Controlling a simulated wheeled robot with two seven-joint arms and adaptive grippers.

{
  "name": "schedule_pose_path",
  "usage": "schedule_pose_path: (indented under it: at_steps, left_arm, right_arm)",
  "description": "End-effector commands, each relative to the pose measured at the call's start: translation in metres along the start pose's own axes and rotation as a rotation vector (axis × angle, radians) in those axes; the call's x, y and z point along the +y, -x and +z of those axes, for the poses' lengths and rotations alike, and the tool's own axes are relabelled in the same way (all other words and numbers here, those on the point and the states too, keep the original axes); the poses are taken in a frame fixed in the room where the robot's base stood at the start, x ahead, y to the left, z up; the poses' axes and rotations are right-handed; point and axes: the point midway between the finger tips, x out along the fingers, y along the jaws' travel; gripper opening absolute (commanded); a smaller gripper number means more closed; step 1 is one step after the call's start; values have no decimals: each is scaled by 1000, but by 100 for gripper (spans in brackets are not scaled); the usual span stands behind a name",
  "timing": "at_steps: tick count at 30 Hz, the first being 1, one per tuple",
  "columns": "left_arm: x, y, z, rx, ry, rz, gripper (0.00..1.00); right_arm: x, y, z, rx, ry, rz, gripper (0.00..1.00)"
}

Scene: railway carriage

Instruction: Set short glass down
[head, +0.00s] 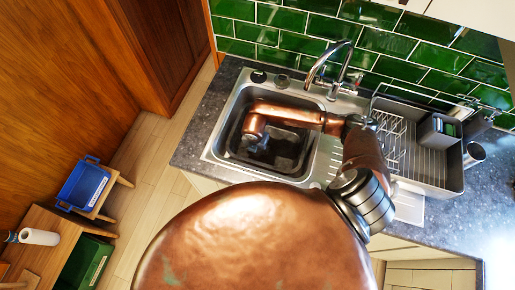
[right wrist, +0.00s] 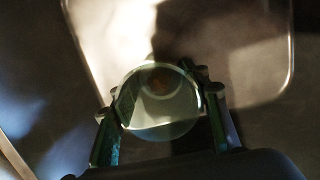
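The short glass (right wrist: 160,122) shows in the right wrist view as a clear round rim, seen from above. My right gripper (right wrist: 160,103) has its two green fingers on either side of the glass, and they appear to touch it. In the head view my copper-coloured right arm reaches over the sink (head: 228,112), with its gripper (head: 257,140) low inside the basin. The glass cannot be made out there. Whether its base touches the basin floor cannot be told. My left gripper is not in view.
A tap (head: 340,62) rises behind the sink. A drying rack (head: 455,180) with a grey caddy stands on the right, with a metal cup (head: 474,153) beside it. Dark worktop (head: 200,135) borders the sink. A blue crate (head: 84,185) sits on a stool at the left.

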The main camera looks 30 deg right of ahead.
Motion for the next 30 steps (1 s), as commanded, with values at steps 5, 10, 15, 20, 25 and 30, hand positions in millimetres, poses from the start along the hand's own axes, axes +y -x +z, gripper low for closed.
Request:
schedule_pose_path:
  at_steps: [5, 10, 15, 20, 25, 30]
  left_arm:
    - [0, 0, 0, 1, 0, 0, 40]
    - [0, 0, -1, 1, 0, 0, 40]
    - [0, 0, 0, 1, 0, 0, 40]
    - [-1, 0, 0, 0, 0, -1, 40]
    - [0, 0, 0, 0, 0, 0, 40]
    - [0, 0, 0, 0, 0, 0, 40]
  right_arm:
    - [0, 0, 0, 0, 0, 0, 55]
    - [0, 0, 0, 0, 0, 0, 63]
    - [0, 0, 0, 0, 0, -1, 63]
    - [0, 8, 0, -1, 1, 1, 63]
    - [1, 36, 1, -2, 1, 4, 63]
    - [1, 73, 1, -3, 1, 3, 63]
